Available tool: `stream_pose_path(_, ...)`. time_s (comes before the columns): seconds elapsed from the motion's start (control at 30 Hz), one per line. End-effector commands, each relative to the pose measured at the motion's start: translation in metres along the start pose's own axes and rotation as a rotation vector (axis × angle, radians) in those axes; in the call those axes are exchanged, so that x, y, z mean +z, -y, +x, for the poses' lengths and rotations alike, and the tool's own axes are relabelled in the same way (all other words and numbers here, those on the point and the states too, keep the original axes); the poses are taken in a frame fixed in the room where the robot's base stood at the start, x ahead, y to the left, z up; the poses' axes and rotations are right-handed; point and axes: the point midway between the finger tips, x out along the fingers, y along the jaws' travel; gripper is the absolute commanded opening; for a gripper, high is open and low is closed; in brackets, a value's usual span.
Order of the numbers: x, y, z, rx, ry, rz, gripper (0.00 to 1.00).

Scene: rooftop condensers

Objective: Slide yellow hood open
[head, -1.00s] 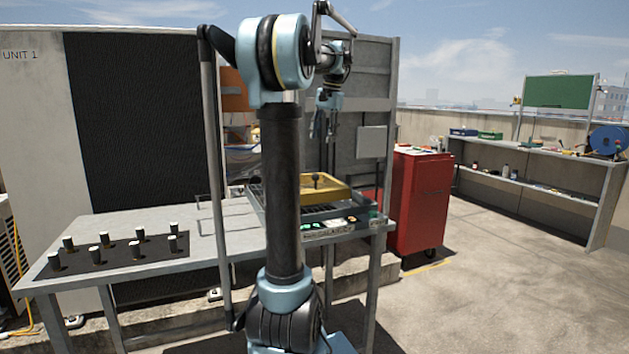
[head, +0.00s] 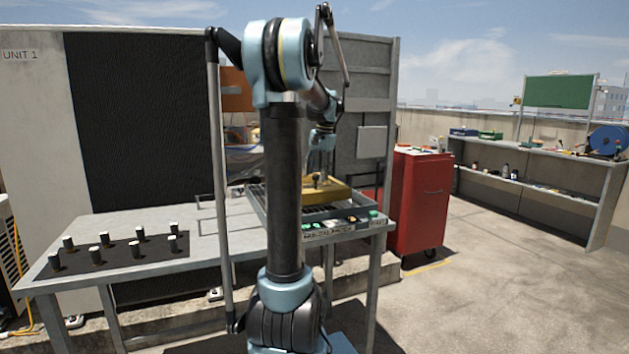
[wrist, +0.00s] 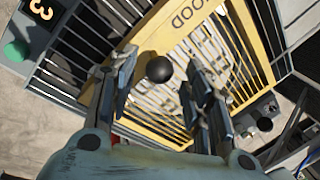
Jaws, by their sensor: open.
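The yellow hood (head: 337,190) lies on top of a grey slatted unit (head: 311,216) on the table, partly hidden behind my arm in the head view. In the wrist view the yellow hood (wrist: 163,37) shows its frame, slats and the letters "OOD". Its round black knob (wrist: 159,69) stands between the two fingers of my gripper (wrist: 161,84). The fingers are apart on either side of the knob, with a visible gap on each side. In the head view my gripper (head: 318,165) is right above the hood, and the fingertips are hard to make out there.
The unit's front panel has a green button (head: 373,214); a green button (wrist: 15,52) and a numeric display (wrist: 41,10) show in the wrist view. A black mat (head: 118,256) with several capped cylinders lies left on the table. A red cabinet (head: 423,200) stands to the right.

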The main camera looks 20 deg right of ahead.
Motion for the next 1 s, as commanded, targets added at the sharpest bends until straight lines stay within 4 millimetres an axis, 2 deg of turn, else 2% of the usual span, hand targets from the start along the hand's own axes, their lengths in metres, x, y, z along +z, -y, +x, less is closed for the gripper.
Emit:
stream_pose_path(0.2, 0.000, 0.000, 0.021, 0.000, 0.000, -0.001, 0.46)
stream_pose_path(0.57, 0.000, 0.000, 0.026, 0.000, 0.000, -0.001, 0.46)
stream_pose_path(0.6, 0.000, 0.000, 0.026, 0.000, 0.000, -0.001, 0.43)
stream_pose_path(0.8, 0.000, 0.000, 0.026, 0.000, 0.000, -0.001, 0.00)
stream_pose_path(1.0, 0.000, 0.000, 0.026, -0.001, -0.001, 0.001, 0.00)
